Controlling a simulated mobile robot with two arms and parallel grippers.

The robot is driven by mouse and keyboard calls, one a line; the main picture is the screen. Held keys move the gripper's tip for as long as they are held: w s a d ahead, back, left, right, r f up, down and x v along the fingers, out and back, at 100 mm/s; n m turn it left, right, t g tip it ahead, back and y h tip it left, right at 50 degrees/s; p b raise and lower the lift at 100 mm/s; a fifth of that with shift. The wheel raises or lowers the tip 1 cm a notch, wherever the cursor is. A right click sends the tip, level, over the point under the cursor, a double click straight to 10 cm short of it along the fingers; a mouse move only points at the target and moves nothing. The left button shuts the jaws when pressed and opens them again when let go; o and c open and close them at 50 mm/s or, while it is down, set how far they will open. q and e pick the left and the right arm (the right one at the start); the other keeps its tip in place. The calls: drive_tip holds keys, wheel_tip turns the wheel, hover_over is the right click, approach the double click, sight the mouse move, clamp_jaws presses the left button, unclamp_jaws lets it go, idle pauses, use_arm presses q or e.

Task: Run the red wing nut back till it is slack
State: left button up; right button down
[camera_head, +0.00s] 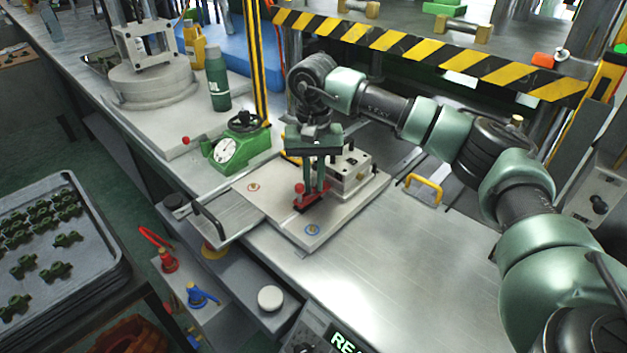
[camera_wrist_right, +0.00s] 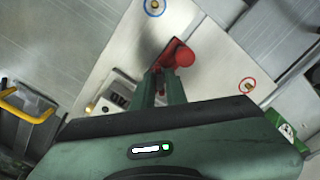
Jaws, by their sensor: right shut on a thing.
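The red wing nut (camera_head: 309,200) sits low on the light fixture plate (camera_head: 278,216), beside a metal block (camera_head: 350,172). My right gripper (camera_head: 314,190) points down over it, with its two green fingers shut on the red part. In the right wrist view the red wing nut (camera_wrist_right: 177,55) shows at the tips of the fingers (camera_wrist_right: 166,82), with a round red knob sticking out to one side. The fingers hide part of it, and its threads cannot be seen. My left gripper is not in view.
A green dial gauge (camera_head: 238,146) and a dark green bottle (camera_head: 217,80) stand left of the plate. A yellow handle (camera_head: 424,189) lies to the right. A yellow-black striped bar (camera_head: 430,52) crosses behind. The front right bench (camera_head: 400,270) is clear.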

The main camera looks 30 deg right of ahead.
sight(314, 182)
drive_tip(key=shift+f+n, duration=0.2)
drive_tip(key=shift+n, duration=0.4)
drive_tip(key=c, duration=1.7)
unclamp_jaws()
drive_tip(key=shift+d, duration=0.1)
wheel_tip(314, 182, up, 8)
drive_tip(key=shift+f+b, duration=0.1)
drive_tip(key=shift+b, duration=0.25)
